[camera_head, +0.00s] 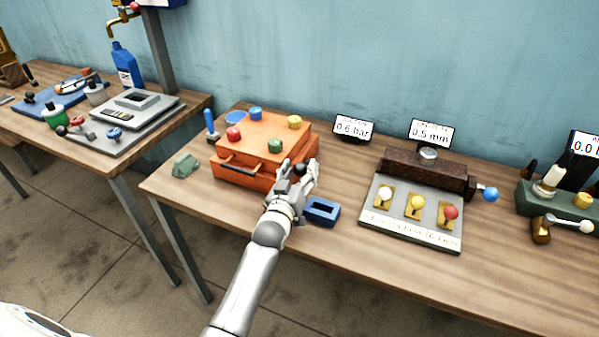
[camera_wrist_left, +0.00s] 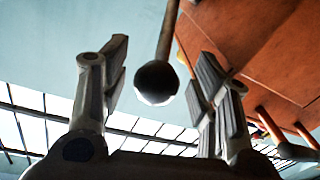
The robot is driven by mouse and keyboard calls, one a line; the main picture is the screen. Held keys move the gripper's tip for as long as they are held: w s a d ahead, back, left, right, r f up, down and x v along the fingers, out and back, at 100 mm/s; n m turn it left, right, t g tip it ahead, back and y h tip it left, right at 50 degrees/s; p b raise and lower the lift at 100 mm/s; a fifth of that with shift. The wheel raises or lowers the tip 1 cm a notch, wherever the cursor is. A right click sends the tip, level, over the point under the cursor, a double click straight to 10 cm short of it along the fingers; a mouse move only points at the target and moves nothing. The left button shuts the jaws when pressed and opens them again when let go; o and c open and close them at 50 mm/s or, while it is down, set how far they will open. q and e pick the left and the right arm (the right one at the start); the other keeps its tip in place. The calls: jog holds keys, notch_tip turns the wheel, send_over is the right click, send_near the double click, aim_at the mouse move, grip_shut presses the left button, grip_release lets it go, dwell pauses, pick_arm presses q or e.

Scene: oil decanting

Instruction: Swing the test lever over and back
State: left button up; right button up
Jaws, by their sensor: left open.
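A lever with a black ball knob (camera_wrist_left: 156,82) on a thin rod shows in the left wrist view, with the knob between my left gripper's fingers. The gap on both sides of the knob is visible and neither finger closes on it. My left gripper (camera_head: 298,172) is open at the right front side of the orange box (camera_head: 258,183), and it hides most of the lever in the head view. The box also shows in the left wrist view (camera_wrist_left: 262,45). My right gripper is not in view.
A blue open block (camera_head: 322,212) lies just right of my left gripper. Coloured knobs stand on the orange box. A grey panel with coloured levers (camera_head: 412,238) stands further right, and a green-based device (camera_head: 560,212) at the right edge. The table front between them is clear.

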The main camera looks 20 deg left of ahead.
pick_arm(q)
jog(key=shift+r, duration=0.1)
jog(key=s+d, duration=0.1)
jog(key=s, duration=1.1)
jog(key=shift+f, duration=0.25)
